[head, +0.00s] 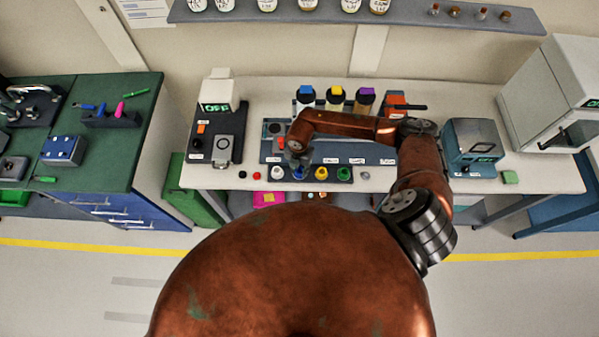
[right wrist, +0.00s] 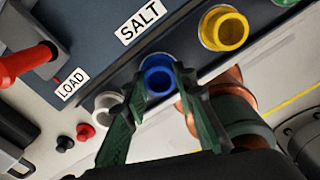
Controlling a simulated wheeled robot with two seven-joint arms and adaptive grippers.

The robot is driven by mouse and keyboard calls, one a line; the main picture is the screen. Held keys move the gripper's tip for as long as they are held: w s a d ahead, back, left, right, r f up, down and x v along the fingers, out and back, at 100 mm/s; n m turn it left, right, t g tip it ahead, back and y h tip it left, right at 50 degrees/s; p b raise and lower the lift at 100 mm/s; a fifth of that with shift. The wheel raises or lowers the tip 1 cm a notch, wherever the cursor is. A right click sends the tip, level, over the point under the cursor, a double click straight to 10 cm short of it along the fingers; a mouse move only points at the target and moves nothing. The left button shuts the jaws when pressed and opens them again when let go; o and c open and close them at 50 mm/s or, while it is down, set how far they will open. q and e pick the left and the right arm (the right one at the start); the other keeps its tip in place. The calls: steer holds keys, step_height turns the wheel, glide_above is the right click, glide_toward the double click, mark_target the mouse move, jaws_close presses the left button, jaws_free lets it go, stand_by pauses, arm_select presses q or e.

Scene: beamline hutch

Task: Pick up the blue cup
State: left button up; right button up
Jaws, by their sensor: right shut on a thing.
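The blue cup (right wrist: 157,80) sits between my right gripper's two dark green fingers in the right wrist view. In the head view the blue cup (head: 299,175) shows at the front edge of the dark blue rack (head: 375,157), below the gripper. My right gripper (head: 297,160) reaches down over it and is shut on it; the fingers (right wrist: 156,88) flank the cup on both sides. The frames do not show clearly whether the cup is clear of the rack. My left gripper is in neither view.
A white cup (right wrist: 108,102) is close on one side of the blue cup, a yellow cup (right wrist: 223,30) on the other, then a green cup (head: 344,174). Capped bottles (head: 335,98) stand behind. A teal instrument (head: 472,142) is right, a white-and-black device (head: 216,118) left.

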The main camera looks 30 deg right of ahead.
jaws_close()
steer(key=shift+r, duration=0.1)
steer(key=shift+r, duration=0.4)
step_height(320, 180, up, 2)
steer(key=shift+s+r+b, duration=0.1)
steer(key=shift+r+b, duration=0.15)
steer(key=shift+b, duration=0.1)
steer(key=s+a+r+b, duration=0.3)
steer(key=s+r, duration=0.6)
steer(key=s, duration=0.4)
steer(key=shift+a+r+b, duration=0.3)
steer(key=shift+a+b, duration=0.05)
steer(key=shift+a, duration=0.5)
